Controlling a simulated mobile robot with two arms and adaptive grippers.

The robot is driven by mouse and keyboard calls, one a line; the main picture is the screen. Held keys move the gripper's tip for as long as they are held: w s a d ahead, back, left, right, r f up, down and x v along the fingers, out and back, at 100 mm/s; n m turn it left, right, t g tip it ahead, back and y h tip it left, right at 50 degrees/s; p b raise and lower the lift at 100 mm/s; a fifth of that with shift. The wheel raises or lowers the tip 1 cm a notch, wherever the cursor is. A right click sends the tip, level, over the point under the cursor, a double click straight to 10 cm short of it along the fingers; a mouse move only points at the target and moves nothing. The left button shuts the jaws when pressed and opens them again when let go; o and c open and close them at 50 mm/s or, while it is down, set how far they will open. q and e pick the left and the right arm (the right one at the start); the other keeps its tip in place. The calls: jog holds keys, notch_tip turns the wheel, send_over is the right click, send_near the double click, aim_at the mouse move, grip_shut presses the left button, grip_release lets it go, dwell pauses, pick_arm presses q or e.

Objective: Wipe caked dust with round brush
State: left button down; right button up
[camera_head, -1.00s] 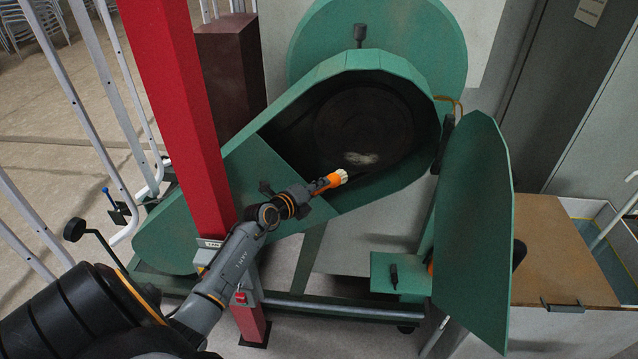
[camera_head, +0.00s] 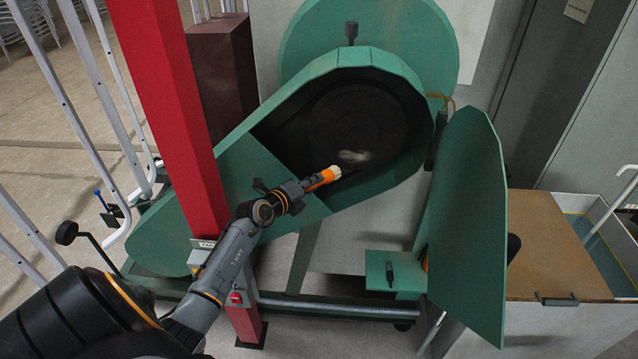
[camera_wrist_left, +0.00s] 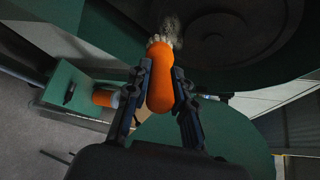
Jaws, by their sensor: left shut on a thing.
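My left gripper (camera_head: 300,188) is shut on the orange handle of a round brush (camera_head: 318,180), whose pale bristles point up and right into the open green housing (camera_head: 235,165). The brush also shows between the fingers in the left wrist view (camera_wrist_left: 161,88). A pale patch of caked dust (camera_head: 354,156) lies on the dark round inside of the housing, just beyond the bristle tips. In the left wrist view the dust (camera_wrist_left: 171,24) is right above the bristles. I cannot tell whether they touch. My right gripper is not in view.
A red post (camera_head: 180,120) stands close beside my left arm. The green door (camera_head: 468,225) hangs open to the right. A small green shelf (camera_head: 400,290) holds a dark item and, in the wrist view, an orange object (camera_wrist_left: 105,98). A brown-topped box (camera_head: 550,240) stands at right.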

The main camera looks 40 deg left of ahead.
pick_arm(q)
jog(key=w+a+b, duration=0.3)
jog(key=w, duration=0.2)
jog(key=shift+w+a, duration=0.2)
jog(key=shift+w, duration=0.15)
jog(key=shift+w+a+f, duration=0.1)
jog(key=shift+w+a, duration=0.05)
jog(key=shift+w, duration=0.1)
dwell(0.6)
jog(key=shift+w+d+p, duration=0.3)
jog(key=shift+d, duration=0.2)
jog(key=shift+w+d+p, duration=0.3)
jog(key=shift+d, duration=0.2)
